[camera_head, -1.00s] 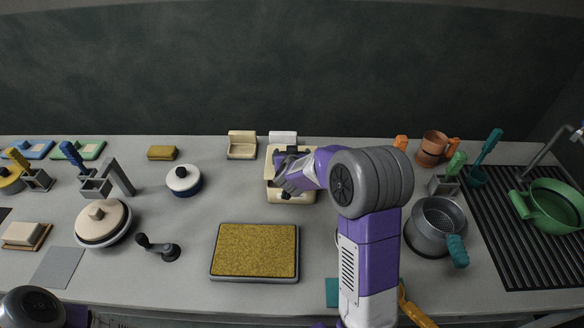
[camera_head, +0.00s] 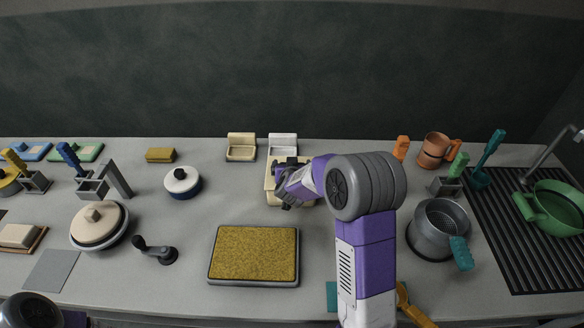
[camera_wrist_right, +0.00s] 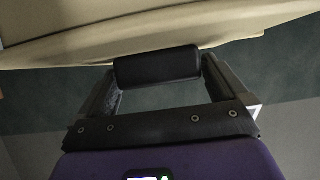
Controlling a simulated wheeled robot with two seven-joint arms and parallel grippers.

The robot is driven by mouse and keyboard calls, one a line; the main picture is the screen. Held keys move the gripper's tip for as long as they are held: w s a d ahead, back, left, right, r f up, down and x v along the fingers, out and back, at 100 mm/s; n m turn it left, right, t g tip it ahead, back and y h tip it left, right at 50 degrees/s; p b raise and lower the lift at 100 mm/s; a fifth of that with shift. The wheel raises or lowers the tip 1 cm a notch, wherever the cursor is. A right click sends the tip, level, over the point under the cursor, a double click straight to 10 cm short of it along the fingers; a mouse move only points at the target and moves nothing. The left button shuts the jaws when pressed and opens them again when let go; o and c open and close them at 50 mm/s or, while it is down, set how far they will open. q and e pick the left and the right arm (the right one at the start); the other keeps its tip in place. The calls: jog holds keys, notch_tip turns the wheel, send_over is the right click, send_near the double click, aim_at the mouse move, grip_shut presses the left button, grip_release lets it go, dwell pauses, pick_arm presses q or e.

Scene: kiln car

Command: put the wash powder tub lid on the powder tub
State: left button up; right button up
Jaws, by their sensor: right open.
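The cream powder tub (camera_head: 270,190) stands at the back middle of the counter, largely hidden behind my right gripper (camera_head: 287,203) and wrist. In the right wrist view a broad cream surface, apparently the tub's lid (camera_wrist_right: 100,38), fills the top. A black cylindrical handle (camera_wrist_right: 157,67) lies across, between the two fingers of my open right gripper (camera_wrist_right: 158,80). I cannot tell whether the fingers touch the handle, or whether the lid sits fully on the tub. My left gripper is out of view; only part of my left arm shows at the bottom left.
A yellow-topped tray (camera_head: 254,284) lies in front of the tub. A blue pot with white lid (camera_head: 183,181) stands left, and cream (camera_head: 241,153) and white (camera_head: 283,153) holders stand close behind. A grey strainer pot (camera_head: 437,240) stands right of my arm.

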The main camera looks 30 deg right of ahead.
jog(key=shift+s+a+r, duration=0.15)
jog(key=shift+r, duration=0.2)
jog(key=p+v, duration=0.3)
jog(key=v, duration=0.8)
jog(key=shift+s+a, duration=0.2)
